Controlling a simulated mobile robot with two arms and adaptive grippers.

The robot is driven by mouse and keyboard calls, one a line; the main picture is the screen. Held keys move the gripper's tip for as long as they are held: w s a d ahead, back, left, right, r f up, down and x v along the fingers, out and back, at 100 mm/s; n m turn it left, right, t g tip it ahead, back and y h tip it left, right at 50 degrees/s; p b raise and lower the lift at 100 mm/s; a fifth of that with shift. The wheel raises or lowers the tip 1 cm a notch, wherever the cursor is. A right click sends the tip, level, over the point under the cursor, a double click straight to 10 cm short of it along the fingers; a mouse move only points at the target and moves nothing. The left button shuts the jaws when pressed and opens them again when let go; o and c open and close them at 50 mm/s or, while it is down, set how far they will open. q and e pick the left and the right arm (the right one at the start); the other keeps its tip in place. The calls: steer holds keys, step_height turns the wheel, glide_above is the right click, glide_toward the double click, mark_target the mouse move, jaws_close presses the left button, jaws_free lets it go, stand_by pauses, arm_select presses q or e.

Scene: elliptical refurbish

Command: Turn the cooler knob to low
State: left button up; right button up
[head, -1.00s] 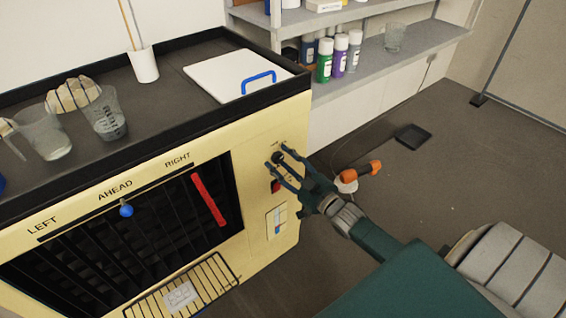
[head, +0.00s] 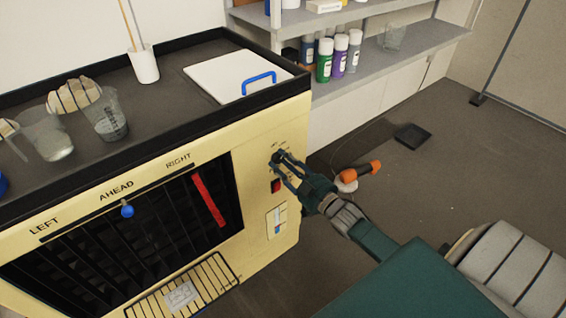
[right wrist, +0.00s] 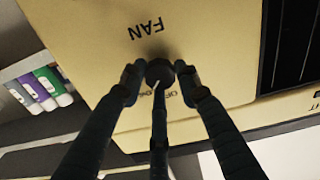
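The yellow cooler (head: 258,205) stands at the left in the head view. Its dark round knob (head: 276,157) is high on the right part of the front panel. In the right wrist view the knob (right wrist: 160,72) sits beside an upside-down "FAN" label; other lettering near it is partly hidden. A thin pale line shows at the knob's lower edge. My right gripper (head: 281,162) is at the knob. My left gripper is not in view.
A red switch (head: 276,186) and a slider panel (head: 277,220) are below the knob. Beakers, a white board (head: 225,72) and a brush pot (head: 144,66) stand on the cooler top. An orange-handled tool (head: 360,171) is beyond my arm. Shelves hold bottles.

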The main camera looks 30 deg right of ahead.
steer(key=o, duration=0.4)
steer(key=shift+s+f, duration=0.1)
steer(key=shift+s, duration=0.05)
steer(key=s, duration=0.7)
steer(key=s+d, duration=0.1)
steer(key=s, duration=0.3)
steer(key=shift+s, duration=0.35)
steer(key=s+a+f+m+g+h, duration=0.1)
steer(key=s+f+g, duration=0.4)
steer(key=f, duration=1)
steer(key=s+a+f+m+g+h, duration=0.1)
steer(key=s+f+g, duration=0.35)
steer(key=f, duration=1.05)
steer(key=s+a+f+g, duration=0.2)
steer(key=s+a+f, duration=0.2)
steer(key=s, duration=0.6)
steer(key=s+a+f+g, duration=0.3)
steer(key=s+a+f, duration=0.1)
steer(key=s+f, duration=0.5)
steer(key=s+a+f+n+g, duration=0.1)
steer(key=s+a+f, duration=0.4)
steer(key=s, duration=0.6)
steer(key=shift+s+a+f+g+y, duration=0.1)
steer(key=shift+s+f+g+y, duration=0.1)
steer(key=shift+f+g, duration=0.25)
steer(key=shift+s+f+g+y, duration=0.1)
steer(key=shift+f+g+y, duration=0.1)
steer(key=shift+f+g, duration=0.15)
